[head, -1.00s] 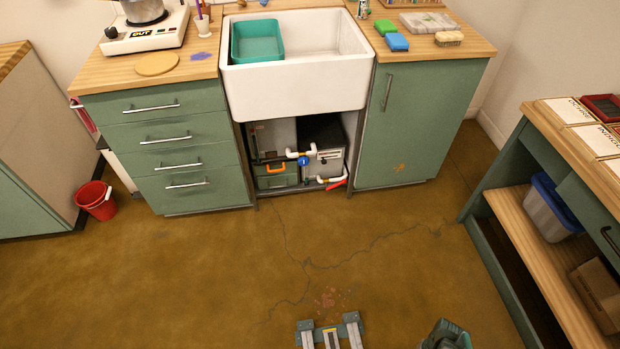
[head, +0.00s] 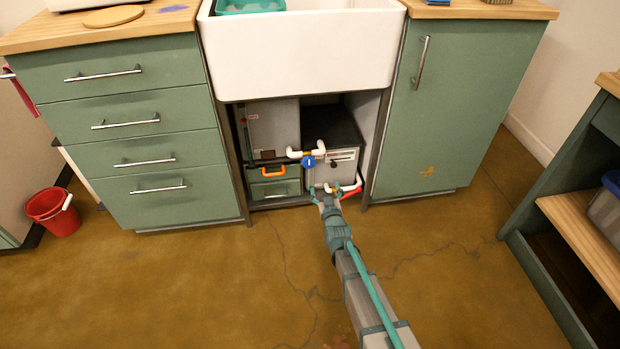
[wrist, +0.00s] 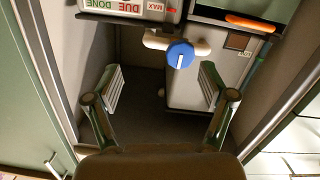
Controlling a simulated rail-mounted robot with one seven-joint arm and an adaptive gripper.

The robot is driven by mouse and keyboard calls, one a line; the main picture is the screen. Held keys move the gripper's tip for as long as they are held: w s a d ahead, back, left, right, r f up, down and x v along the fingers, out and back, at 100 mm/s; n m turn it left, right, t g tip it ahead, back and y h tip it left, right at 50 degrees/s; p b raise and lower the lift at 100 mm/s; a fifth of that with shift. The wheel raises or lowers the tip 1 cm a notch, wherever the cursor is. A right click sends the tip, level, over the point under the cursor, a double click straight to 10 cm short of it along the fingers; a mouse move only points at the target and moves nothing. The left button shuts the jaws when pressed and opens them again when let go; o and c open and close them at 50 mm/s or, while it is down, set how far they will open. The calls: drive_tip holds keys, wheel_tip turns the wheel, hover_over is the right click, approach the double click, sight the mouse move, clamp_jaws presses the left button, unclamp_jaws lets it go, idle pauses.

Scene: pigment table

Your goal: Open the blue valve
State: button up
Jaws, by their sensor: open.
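The blue valve (head: 308,161) is a small round blue knob on white piping in the open space under the sink. In the wrist view the blue valve (wrist: 180,55) shows face-on with a white line across it. My gripper (head: 325,191) reaches into the front of the under-sink space, just below and slightly right of the valve in the head view. In the wrist view my gripper (wrist: 163,88) is open and empty, its two fingers spread wide. The valve appears beyond the fingertips, between them and apart from both.
A red-handled pipe end (head: 350,193) lies close right of my gripper. An orange-handled green box (head: 274,187) and a grey box (head: 342,163) sit beside the pipes. Cabinet sides and the white sink (head: 300,55) bound the opening. The floor in front is clear.

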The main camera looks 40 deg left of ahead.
drive_tip(key=y+b, duration=0.1)
approach(309, 164)
drive_tip(key=shift+n, duration=0.3)
drive_tip(key=b+x, duration=0.3)
drive_tip(key=x, duration=0.7)
drive_tip(key=shift+w+a, duration=0.2)
drive_tip(key=c, duration=1.2)
drive_tip(key=shift+o, duration=0.2)
